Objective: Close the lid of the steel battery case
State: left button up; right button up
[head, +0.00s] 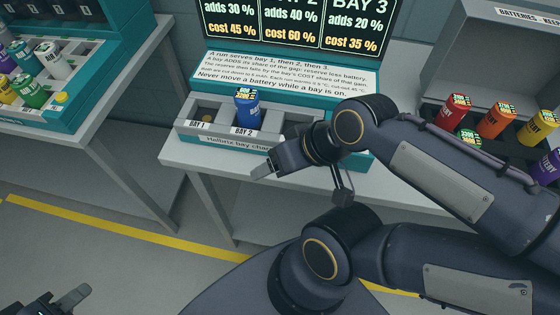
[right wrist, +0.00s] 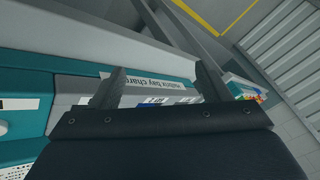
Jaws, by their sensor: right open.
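The steel battery case (head: 490,52) is a grey box at the upper right of the head view, cut off by the frame edge. Its lid appears raised, and a label reading BATTERIES is on its upper edge. Red, orange, yellow, green and purple batteries stand at its front. My right arm hides part of the case's lower area. My right gripper (head: 262,172) is over the front of the charging station, left of the case. In the right wrist view its fingers (right wrist: 160,82) are apart and empty. My left gripper (head: 45,301) is at the bottom left, cut off, with its fingers apart.
The charging station (head: 185,152) stands on a grey table, with a blue battery (head: 246,110) in bay 2. A sign board (head: 295,25) is behind it. A left table (head: 105,75) carries a tray of coloured batteries. A yellow line (head: 120,232) crosses open floor.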

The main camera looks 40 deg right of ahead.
aim_at(489, 52)
jog(key=z, duration=3.1)
